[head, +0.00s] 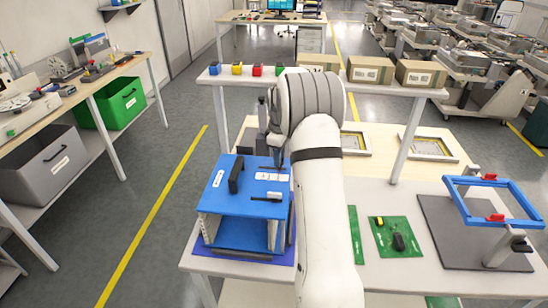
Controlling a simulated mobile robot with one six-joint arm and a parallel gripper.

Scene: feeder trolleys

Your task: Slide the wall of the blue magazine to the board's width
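The blue magazine (240,205) stands on a blue mat at the left of the front table. It has a blue top with a black handle, white labels and a dark bar, and its front is open. A light upright wall (273,235) shows at its right side; I cannot tell whether this is the sliding one. A green board (397,238) with a yellow and a black part lies right of my arm. My gripper (279,152) is over the magazine's back right, mostly hidden by my arm. Its fingers and any contact are unclear.
A blue frame (497,200) with red clamps stands on a grey plate at the right. Another green strip (355,235) shows beside my arm. Behind is a shelf (330,82) with small coloured blocks and brown boxes (370,69). A side bench (70,95) stands left across a clear aisle.

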